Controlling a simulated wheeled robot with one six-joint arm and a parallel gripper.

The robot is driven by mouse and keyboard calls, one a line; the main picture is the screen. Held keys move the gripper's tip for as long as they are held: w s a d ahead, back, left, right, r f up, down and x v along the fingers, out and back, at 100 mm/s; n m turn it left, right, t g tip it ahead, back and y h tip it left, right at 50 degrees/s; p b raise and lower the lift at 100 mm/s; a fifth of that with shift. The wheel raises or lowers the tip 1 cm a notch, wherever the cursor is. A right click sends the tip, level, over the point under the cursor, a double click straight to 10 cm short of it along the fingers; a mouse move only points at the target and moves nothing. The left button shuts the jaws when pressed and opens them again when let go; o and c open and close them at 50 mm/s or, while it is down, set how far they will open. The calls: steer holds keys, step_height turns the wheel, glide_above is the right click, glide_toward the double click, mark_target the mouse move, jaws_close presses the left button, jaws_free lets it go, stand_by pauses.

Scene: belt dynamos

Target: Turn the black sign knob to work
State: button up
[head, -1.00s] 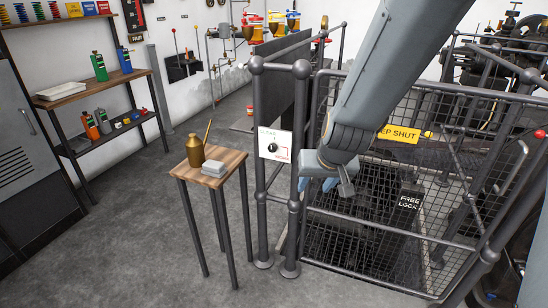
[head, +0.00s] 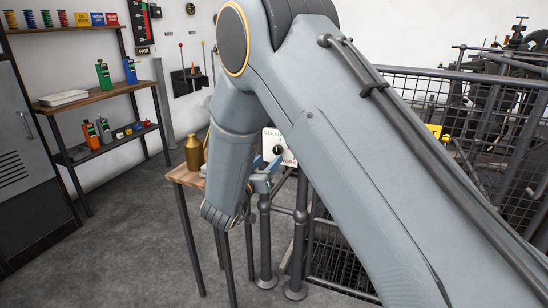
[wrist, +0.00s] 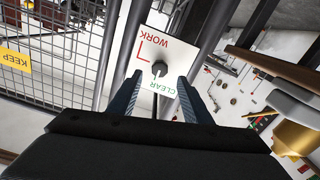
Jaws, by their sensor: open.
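The black knob (wrist: 159,68) sits on a white sign plate (wrist: 185,47) marked WORK in red and CLEAR in green. In the wrist view the picture is turned, so WORK is at the top and CLEAR at the bottom. My gripper (wrist: 159,78) is open, its two blue fingers on either side of the knob's line; I cannot tell whether they touch it. In the head view my gripper (head: 266,174) is close to the sign (head: 269,138), and my arm hides part of it. The knob (head: 278,150) shows there too. Its exact pointing direction is unclear.
A small wooden table (head: 182,176) with a brass can (head: 194,153) stands left of the sign, partly behind my arm. Grey posts (head: 301,215) and a mesh fence (head: 480,110) stand to the right. Shelves (head: 100,90) line the left wall. Floor at left is clear.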

mark_target(276, 152)
steer(key=x, duration=0.6)
steer(key=c, duration=1.1)
